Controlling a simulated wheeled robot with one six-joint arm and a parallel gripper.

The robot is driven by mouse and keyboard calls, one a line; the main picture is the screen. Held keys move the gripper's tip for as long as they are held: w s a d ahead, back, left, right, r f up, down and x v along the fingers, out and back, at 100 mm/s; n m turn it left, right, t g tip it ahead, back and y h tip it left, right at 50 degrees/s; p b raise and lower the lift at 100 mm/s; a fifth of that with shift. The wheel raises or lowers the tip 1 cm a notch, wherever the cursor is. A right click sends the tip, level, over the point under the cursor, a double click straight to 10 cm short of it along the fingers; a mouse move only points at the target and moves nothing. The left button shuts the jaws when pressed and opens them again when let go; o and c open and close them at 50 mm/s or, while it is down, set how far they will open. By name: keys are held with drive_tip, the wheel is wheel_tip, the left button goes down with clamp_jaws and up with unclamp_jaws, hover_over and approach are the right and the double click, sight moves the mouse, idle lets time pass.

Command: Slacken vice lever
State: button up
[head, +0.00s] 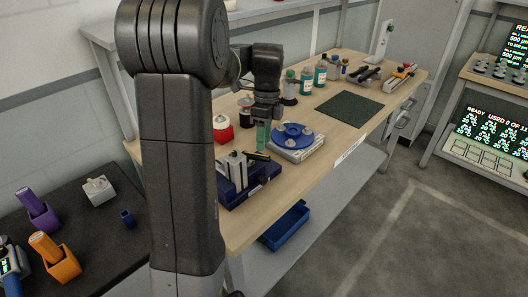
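A blue vice (246,187) with upright grey metal jaws stands at the near end of the wooden workbench. A dark bar (257,156), perhaps its lever, shows just behind the jaws; its angle is hard to read. My gripper (263,119) points down above and behind the vice. A translucent green piece (263,136) shows directly below the fingers. I cannot tell whether the fingers hold it or it stands behind them. The fingertips are too small and dark to read as open or shut.
A blue round fixture (293,134) on a white base stands right of the vice. A red-based container (222,130) is behind it. Bottles (306,79) stand farther back. A dark mat (349,106) lies clear on the bench (310,166). A blue bin (285,226) sits on the lower shelf.

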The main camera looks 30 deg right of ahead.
sight(257, 158)
drive_tip(key=shift+s+a+f, duration=0.1)
drive_tip(key=shift+a+f, duration=0.05)
drive_tip(key=shift+f, duration=0.6)
drive_tip(key=shift+s+a+f, duration=0.1)
drive_tip(key=shift+a+f, duration=0.05)
drive_tip(key=shift+f, duration=0.6)
drive_tip(key=shift+s+a+f, duration=0.1)
drive_tip(key=shift+a+f, duration=0.05)
drive_tip(key=shift+f, duration=0.6)
clamp_jaws()
